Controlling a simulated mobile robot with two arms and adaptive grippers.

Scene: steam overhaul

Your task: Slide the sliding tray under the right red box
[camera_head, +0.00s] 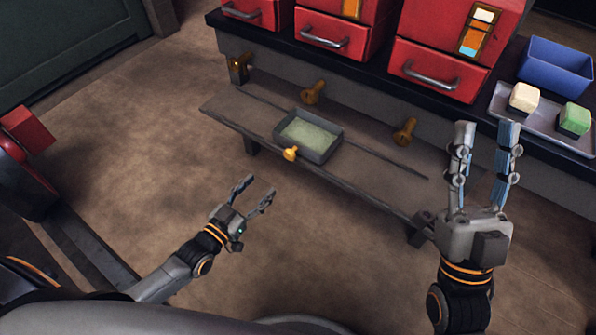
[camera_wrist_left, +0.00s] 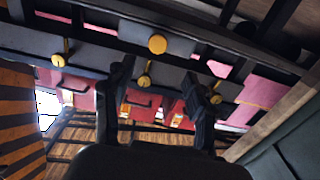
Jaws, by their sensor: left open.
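The sliding tray (camera_head: 333,148) is a grey open box with a pale green bottom and a yellow knob (camera_head: 290,153) on its front. It sits on a low slotted shelf (camera_head: 225,106), roughly in front of the middle red box (camera_head: 366,17). The right red box (camera_head: 414,28) stands farther right on the dark bench. My left gripper (camera_head: 256,187) is open and empty, low in front of the tray and apart from it. A round yellow knob (camera_wrist_left: 157,44) shows beyond its fingers in the left wrist view. My right gripper (camera_head: 486,128) is open and empty, right of the shelf.
A left red box (camera_head: 279,14) is also on the bench. Brass fittings (camera_head: 312,92) line the bench front behind the shelf. A grey tray (camera_head: 545,127) with a cream block (camera_head: 523,98) and a green block (camera_head: 574,119), and a blue bin (camera_head: 553,68), are at right. Floor before the shelf is clear.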

